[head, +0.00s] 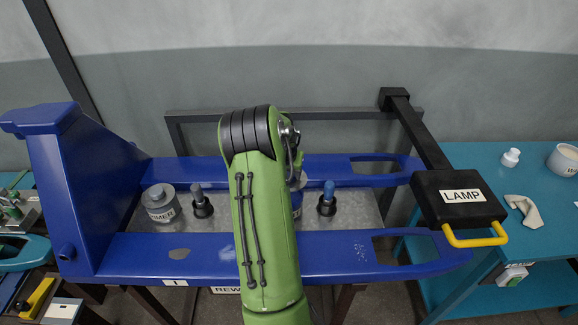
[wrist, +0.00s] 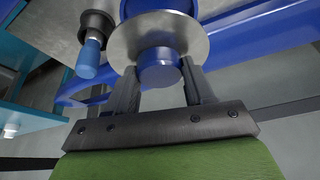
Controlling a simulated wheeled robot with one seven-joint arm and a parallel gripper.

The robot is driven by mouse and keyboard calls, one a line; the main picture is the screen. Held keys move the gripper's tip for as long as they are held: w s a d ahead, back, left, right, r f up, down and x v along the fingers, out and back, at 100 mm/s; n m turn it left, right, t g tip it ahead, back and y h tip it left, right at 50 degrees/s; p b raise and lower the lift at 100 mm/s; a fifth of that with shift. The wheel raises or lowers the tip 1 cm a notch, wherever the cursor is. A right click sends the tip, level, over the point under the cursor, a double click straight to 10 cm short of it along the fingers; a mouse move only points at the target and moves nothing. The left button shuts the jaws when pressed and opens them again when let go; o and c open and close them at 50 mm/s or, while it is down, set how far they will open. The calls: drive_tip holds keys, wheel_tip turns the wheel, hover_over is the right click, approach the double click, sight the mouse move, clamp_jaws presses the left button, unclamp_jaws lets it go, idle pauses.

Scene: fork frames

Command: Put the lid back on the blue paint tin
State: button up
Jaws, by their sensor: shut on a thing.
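My gripper (wrist: 160,76) is shut on the blue knob (wrist: 159,66) of a round grey metal lid (wrist: 201,43), in the wrist view. The blue paint tin (wrist: 158,6) shows just beyond the lid's disc, partly covered by it. I cannot tell whether the lid touches the tin or is apart from it.
A similar peg (head: 327,200) stands right. Blue fork beams (head: 340,250) run along both sides of the metal plate (head: 352,212). A black lamp (head: 458,205) overhangs the right end.

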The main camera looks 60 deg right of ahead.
drive_tip(key=shift+w+a+f+b, duration=0.2)
drive_tip(key=shift+w+f+b, duration=0.25)
drive_tip(key=shift+f, duration=0.15)
wheel_tip(320, 180, down, 6)
drive_tip(key=b, duration=0.4)
drive_tip(key=shift+s+r, duration=0.15)
drive_tip(key=shift+r, duration=0.1)
idle(0.8)
drive_tip(key=shift+f+b, duration=0.15)
drive_tip(key=shift+b, duration=0.45)
idle(0.3)
idle(0.3)
drive_tip(key=o, duration=1.1)
drive_tip(key=shift+o, duration=0.4)
drive_tip(key=shift+o, duration=1.4)
